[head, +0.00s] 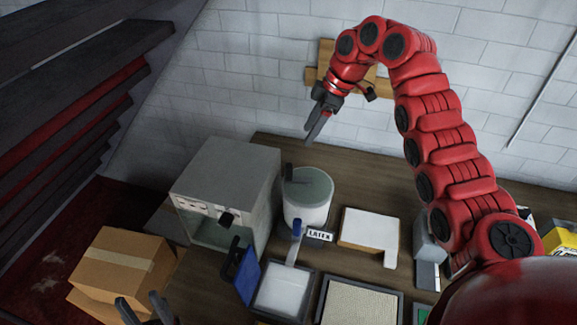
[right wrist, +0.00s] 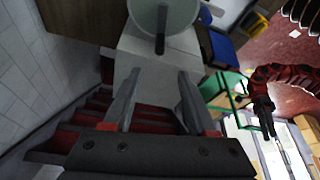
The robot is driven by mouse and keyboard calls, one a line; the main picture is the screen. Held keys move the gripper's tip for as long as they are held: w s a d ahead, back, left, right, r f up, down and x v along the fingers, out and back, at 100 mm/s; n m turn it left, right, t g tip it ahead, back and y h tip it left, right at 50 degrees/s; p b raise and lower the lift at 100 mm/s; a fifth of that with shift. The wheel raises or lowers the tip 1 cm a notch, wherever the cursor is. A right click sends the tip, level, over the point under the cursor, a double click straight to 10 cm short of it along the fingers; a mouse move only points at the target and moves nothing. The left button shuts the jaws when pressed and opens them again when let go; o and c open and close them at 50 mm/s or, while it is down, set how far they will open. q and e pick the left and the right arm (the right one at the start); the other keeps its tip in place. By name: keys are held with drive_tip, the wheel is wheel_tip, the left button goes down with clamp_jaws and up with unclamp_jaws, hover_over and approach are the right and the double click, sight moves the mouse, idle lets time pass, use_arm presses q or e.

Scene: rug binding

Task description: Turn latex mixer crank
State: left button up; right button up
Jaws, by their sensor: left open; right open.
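The latex mixer (head: 307,212) is a white round tub with a grey-green top, standing on the brown bench beside a grey box-shaped machine. Its dark crank (head: 289,174) stands up at the left of the top. In the right wrist view the mixer top (right wrist: 180,12) and the dark crank (right wrist: 160,35) show at the upper edge, beyond the fingertips. My right gripper (head: 315,130) is above and behind the mixer, pointing down, apart from the crank; its open, empty fingers (right wrist: 155,78) show in the wrist view. My left gripper (head: 140,301) is open at the bottom left, away from the mixer.
The grey machine (head: 228,165) stands left of the mixer. A LATEX sign (head: 320,235), a blue-handled tool (head: 296,232), a white tray (head: 282,290) and a white block (head: 368,230) are in front and right. Cardboard boxes (head: 120,262) sit at left. A white brick wall (head: 260,60) rises behind.

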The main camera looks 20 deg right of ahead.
sight(290, 164)
drive_tip(key=p+x, duration=0.3)
drive_tip(key=x, duration=1.1)
drive_tip(key=shift+f, duration=0.5)
clamp_jaws()
